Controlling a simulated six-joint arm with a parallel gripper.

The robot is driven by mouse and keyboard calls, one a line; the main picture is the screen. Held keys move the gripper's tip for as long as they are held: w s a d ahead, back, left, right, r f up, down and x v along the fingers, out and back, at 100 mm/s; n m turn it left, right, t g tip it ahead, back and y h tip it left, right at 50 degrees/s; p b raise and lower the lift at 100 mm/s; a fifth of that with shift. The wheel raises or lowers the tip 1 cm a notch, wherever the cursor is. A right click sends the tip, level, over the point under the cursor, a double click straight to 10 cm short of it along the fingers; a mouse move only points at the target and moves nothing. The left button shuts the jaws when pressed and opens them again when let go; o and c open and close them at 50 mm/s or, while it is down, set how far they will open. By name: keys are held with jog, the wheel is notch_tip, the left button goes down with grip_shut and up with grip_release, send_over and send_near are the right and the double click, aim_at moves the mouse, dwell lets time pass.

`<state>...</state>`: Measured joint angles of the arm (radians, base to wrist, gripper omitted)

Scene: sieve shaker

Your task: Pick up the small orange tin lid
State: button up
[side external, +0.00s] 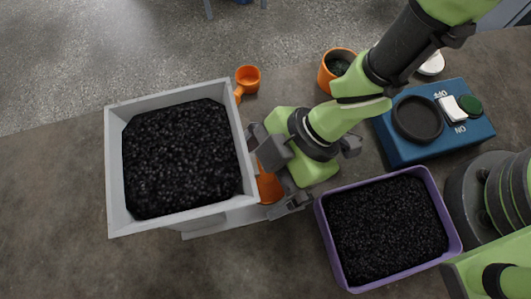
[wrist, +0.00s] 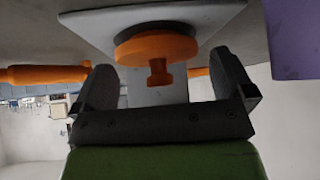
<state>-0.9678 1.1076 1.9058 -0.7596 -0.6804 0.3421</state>
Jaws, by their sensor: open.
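The small orange tin lid (wrist: 155,48), a round disc with a short knob, shows in the wrist view against a pale grey surface. In the side view the lid (side external: 268,188) is partly hidden by my gripper, beside the right wall of the grey sieve box. My gripper (side external: 275,175) is open around the lid's area. In the wrist view the fingers of my gripper (wrist: 166,82) stand to either side of the lid's knob, with visible gaps. I cannot tell how deep the knob sits between them.
The grey box (side external: 112,170) of dark granules stands left of my gripper. A purple tray (side external: 330,235) of dark granules is close on the right. An orange scoop (side external: 248,78) and orange cup (side external: 328,75) lie behind. A blue switch unit (side external: 440,145) stands farther right.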

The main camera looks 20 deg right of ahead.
jog(key=c, duration=0.9)
jog(key=shift+r, duration=0.1)
jog(key=shift+r, duration=0.55)
jog(key=d, duration=0.2)
jog(key=w+d, duration=0.1)
jog(key=d, duration=0.1)
jog(key=shift+d, duration=0.1)
notch_tip(320, 180, up, 13)
jog(key=w+d+m+t, duration=0.3)
jog(key=w+d+m, duration=0.1)
jog(key=w+d, duration=0.9)
jog(key=shift+w+f, duration=0.15)
jog(key=shift+f, duration=1.45)
jog(key=shift+w+f, duration=0.2)
jog(key=shift+f, duration=1.4)
jog(key=shift+w+f, duration=0.15)
jog(key=shift+f, duration=1.45)
